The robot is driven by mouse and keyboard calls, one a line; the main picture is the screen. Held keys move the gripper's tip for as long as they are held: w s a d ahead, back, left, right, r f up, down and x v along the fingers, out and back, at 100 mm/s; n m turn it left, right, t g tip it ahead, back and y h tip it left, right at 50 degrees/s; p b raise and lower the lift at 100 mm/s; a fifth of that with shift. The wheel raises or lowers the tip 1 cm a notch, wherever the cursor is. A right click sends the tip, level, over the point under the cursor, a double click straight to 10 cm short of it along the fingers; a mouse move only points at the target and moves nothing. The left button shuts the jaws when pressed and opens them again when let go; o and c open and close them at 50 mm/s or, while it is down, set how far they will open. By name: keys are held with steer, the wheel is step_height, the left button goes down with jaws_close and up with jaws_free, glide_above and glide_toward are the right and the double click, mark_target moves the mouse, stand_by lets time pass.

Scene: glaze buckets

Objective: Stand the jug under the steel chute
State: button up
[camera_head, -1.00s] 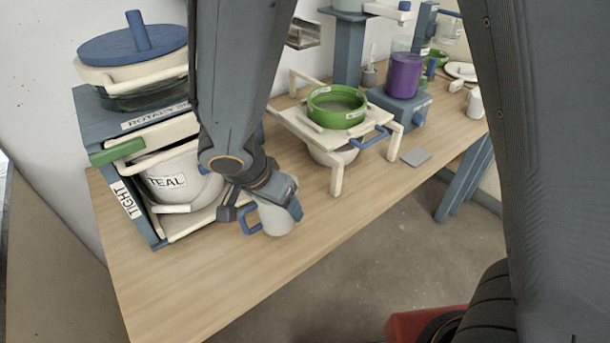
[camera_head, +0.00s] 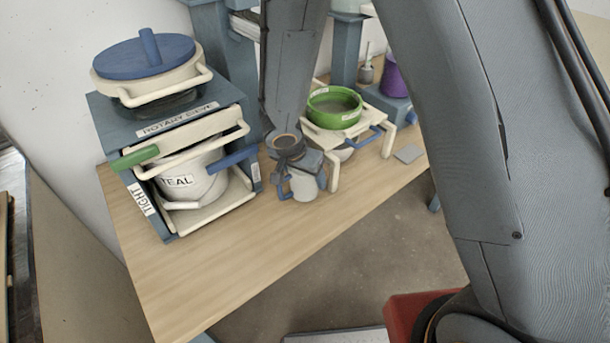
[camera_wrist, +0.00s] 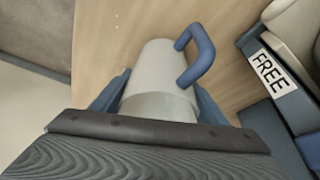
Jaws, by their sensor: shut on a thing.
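The jug (camera_head: 306,186) is pale grey with a blue handle. My gripper (camera_head: 303,170) is shut on it, and the jug stays upright or nearly so. In the wrist view the jug (camera_wrist: 155,70) sits between the two blue fingers, with its handle to the right. It is over the wooden table, between the rotary sieve and the cream stand; I cannot tell whether its base touches the table. A grey metal piece (camera_head: 245,27), probably the steel chute, shows behind my arm at the back wall, mostly hidden. The jug is not under it.
The rotary sieve (camera_head: 170,115), with a white TEAL bucket (camera_head: 190,180) inside, stands left of the jug. The cream stand (camera_head: 333,175) with a green sieve (camera_head: 335,107) is close on the right. The table (camera_head: 220,255) is clear in front.

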steer(key=shift+f, duration=0.2)
steer(key=shift+f, duration=0.15)
steer(key=o, duration=1.1)
steer(key=shift+r, duration=0.35)
steer(key=b+v, duration=0.1)
steer(key=v, duration=1)
steer(key=shift+s+r, duration=0.1)
steer(key=shift+r, duration=0.2)
steer(key=shift+s+d+r+n+g+y, duration=0.45)
steer(key=shift+s+d+n, duration=0.65)
steer(key=shift+s+d, duration=1.3)
steer(key=shift+s+d+r+n+g+y, duration=0.45)
steer(key=shift+s+d+n, duration=0.8)
steer(key=shift+d, duration=2.15)
steer(key=shift+s+d+r+n+g+y, duration=0.45)
steer(key=shift+s+d+n, duration=0.5)
steer(key=shift+s+d, duration=1.5)
